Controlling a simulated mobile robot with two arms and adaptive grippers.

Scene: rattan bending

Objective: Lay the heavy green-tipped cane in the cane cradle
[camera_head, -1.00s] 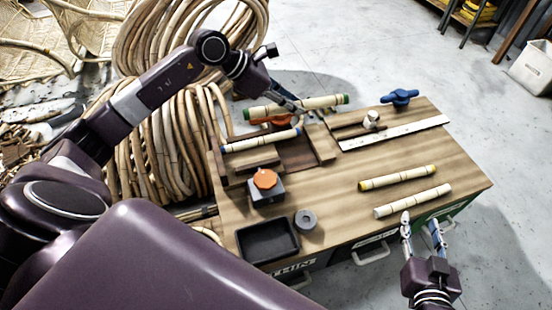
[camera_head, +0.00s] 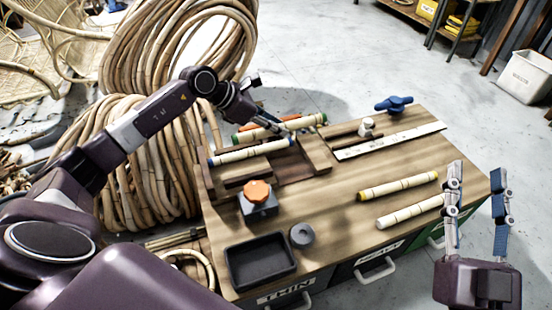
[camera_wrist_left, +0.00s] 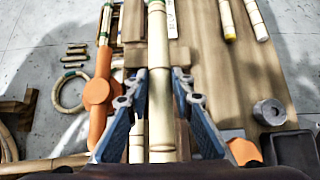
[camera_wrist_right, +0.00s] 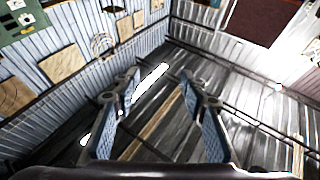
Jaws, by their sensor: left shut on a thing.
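The green-tipped cane (camera_head: 306,122) is pale and thick with green ends. It lies across the back of the dark wooden cradle (camera_head: 318,154), low over it; I cannot tell whether it touches. My left gripper (camera_head: 284,130) is shut on it near the middle. In the left wrist view the cane (camera_wrist_left: 158,55) runs lengthwise between the fingers (camera_wrist_left: 158,105), its lower end hidden by the gripper. A blue-tipped cane (camera_head: 250,152) lies in front, roughly parallel. My right gripper (camera_head: 479,190) is open and empty near the table's right front corner.
An orange tool (camera_wrist_left: 98,95) lies just beyond the held cane. A yellow-tipped cane (camera_head: 398,186) and a plain cane (camera_head: 408,212) lie at right. An orange-knobbed box (camera_head: 258,198), grey roll (camera_head: 302,235) and black tray (camera_head: 262,260) stand in front.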

